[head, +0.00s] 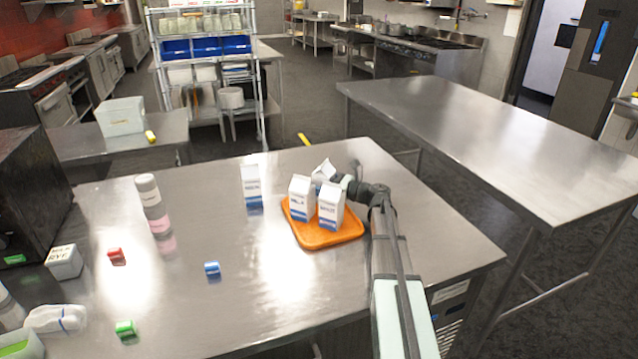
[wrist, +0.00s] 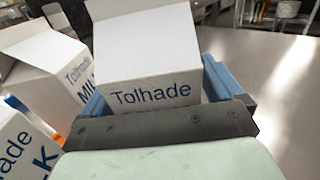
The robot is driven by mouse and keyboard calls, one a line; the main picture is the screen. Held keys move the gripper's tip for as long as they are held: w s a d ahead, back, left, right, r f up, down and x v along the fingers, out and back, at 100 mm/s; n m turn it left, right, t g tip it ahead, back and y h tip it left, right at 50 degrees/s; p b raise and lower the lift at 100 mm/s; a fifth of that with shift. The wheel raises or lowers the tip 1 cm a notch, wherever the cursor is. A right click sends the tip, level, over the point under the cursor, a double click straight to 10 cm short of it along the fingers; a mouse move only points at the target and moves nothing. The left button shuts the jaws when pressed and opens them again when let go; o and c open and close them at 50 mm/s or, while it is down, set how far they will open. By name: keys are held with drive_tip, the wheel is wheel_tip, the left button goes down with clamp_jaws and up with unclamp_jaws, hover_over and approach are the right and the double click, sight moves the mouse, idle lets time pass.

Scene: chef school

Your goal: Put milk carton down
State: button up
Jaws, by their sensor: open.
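An orange tray (head: 330,237) lies on the steel table with two upright white and blue milk cartons (head: 301,198) (head: 331,207) on it. A third carton (head: 323,171) shows its top behind them at the tray's back edge; its base is hidden, so I cannot tell if it rests on the tray. My gripper (head: 338,184) is at this third carton. In the wrist view the third carton (wrist: 150,65) stands between my open blue fingers (wrist: 158,95), with other cartons (wrist: 45,70) close on its left. Another carton (head: 251,185) stands apart, left of the tray.
A pink and white bottle (head: 150,192), small red (head: 116,256), blue (head: 212,268) and green (head: 125,328) items and a white box (head: 64,262) stand on the table's left. The table is clear in front of the tray. A bare steel table (head: 500,140) is behind right.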

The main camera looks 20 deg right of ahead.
drive_tip(key=shift+r, duration=0.15)
drive_tip(key=v, duration=1.2)
